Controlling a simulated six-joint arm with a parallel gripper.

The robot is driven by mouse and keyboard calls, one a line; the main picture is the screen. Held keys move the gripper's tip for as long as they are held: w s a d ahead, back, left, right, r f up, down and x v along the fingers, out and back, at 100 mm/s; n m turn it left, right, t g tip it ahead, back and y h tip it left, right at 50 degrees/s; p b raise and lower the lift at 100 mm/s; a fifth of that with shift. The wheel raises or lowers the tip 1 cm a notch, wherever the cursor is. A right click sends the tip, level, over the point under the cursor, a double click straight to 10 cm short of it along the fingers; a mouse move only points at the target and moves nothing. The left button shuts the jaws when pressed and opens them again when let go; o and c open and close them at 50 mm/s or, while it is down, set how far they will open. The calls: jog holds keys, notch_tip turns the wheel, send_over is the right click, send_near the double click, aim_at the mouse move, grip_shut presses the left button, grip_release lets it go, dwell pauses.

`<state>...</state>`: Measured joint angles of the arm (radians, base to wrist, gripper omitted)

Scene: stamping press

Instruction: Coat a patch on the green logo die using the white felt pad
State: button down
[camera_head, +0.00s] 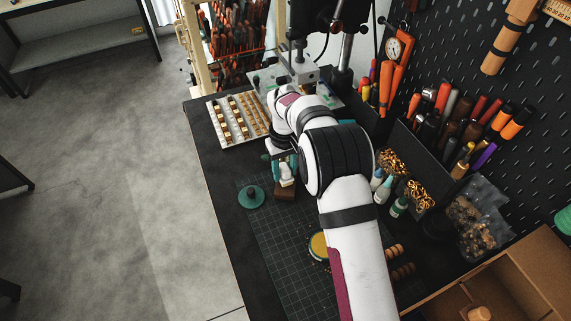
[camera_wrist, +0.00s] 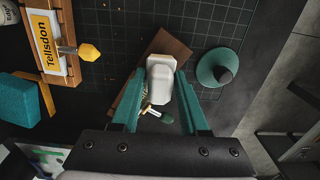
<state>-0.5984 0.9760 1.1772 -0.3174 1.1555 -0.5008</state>
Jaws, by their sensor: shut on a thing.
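My gripper (camera_wrist: 160,75) has teal fingers shut on a white block with rounded corners, which I take for the white felt pad (camera_wrist: 160,72). The pad is over or against a brown wooden block (camera_wrist: 178,44); whether they touch is unclear. In the head view the wooden block (camera_head: 285,193) shows just below the white piece (camera_head: 286,171). A small brass-coloured piece (camera_wrist: 151,111) with a dark green end (camera_wrist: 168,118) shows between the fingers, nearer the palm. I cannot tell whether it is the green logo die; no logo is readable.
A teal disc with a dark knob (camera_head: 251,196) lies left of the block. A tray of brass pieces (camera_head: 238,117) stands near the press (camera_head: 300,73). A yellow round tin (camera_head: 318,246) and bottles (camera_head: 399,206) are near my arm.

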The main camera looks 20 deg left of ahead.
aim_at(284, 182)
jog(key=shift+s, duration=0.15)
jog(key=shift+s+d, duration=0.2)
jog(key=shift+s, duration=0.35)
jog(key=shift+s+d, duration=0.15)
jog(key=shift+s, duration=0.35)
jog(key=shift+r, duration=3.05)
notch_tip(284, 182, up, 3)
jog(key=shift+f, duration=0.1)
